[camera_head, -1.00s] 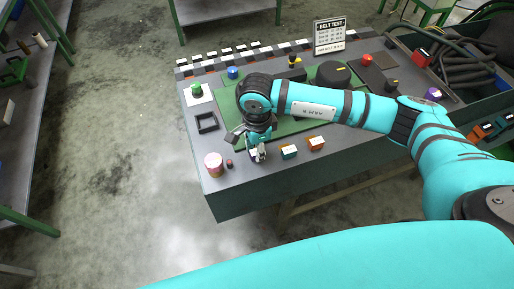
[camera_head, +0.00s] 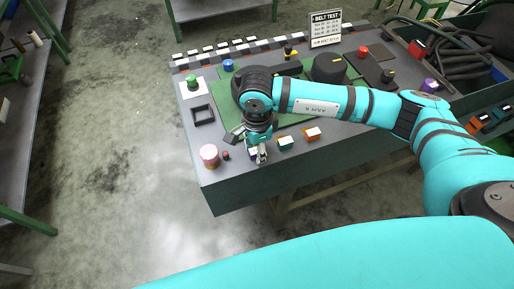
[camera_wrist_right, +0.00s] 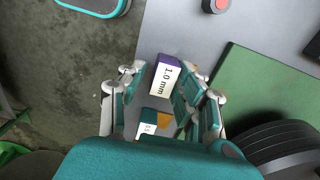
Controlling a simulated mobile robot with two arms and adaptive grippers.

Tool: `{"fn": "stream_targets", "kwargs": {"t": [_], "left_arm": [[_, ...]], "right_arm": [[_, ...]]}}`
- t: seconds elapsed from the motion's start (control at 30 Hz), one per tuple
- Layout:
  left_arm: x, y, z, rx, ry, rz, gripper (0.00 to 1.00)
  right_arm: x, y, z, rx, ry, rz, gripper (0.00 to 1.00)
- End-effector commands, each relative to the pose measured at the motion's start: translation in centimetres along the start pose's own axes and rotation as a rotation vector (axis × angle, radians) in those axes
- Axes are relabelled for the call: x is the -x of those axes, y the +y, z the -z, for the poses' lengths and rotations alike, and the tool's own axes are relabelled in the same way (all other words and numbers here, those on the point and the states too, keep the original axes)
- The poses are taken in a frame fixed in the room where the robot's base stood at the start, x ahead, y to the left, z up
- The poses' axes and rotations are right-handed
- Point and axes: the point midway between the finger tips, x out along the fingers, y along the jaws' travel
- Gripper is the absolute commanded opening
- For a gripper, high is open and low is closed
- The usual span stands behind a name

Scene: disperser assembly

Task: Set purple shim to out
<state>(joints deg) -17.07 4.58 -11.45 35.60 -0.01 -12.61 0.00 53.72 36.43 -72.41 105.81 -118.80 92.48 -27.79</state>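The purple shim (camera_wrist_right: 166,74), a small block with a white "1.0 mm" label, lies on the grey table near its front edge. In the head view it is mostly hidden behind my right gripper (camera_head: 261,152). In the right wrist view my right gripper (camera_wrist_right: 167,82) is open, with one finger on each side of the shim and gaps visible. Whether it is at the shim's height I cannot tell. A teal shim (camera_head: 285,144) and an orange shim (camera_head: 312,134) stand to its right in the head view. My left gripper is not in view.
The green plate (camera_wrist_right: 245,95) with dark round parts is close by. A "BELT TEST" sign (camera_head: 326,28) stands at the back.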

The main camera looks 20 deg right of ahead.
Motion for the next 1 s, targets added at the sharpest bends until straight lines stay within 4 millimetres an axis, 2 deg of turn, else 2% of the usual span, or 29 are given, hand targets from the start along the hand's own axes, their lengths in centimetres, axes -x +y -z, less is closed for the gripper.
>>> {"fn": "stream_targets", "kwargs": {"t": [0.2, 0.33, 0.7, 0.83, 1.0], "left_arm": [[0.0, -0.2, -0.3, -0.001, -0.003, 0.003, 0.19], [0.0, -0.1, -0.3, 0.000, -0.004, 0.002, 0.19], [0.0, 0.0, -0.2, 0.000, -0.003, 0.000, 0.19], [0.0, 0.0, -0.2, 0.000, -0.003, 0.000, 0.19], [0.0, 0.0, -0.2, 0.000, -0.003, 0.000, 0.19]], "right_arm": [[0.1, -0.1, 0.0, 0.000, 0.000, 0.002, 0.33], [1.2, -0.2, 0.0, 0.000, -0.002, 0.004, 0.33], [8.7, -0.2, 0.0, 0.001, -0.001, 0.005, 0.33], [10.7, -0.2, 0.0, 0.000, 0.000, 0.003, 0.33], [11.8, -0.1, 0.0, 0.000, 0.000, 0.000, 0.33]]}}
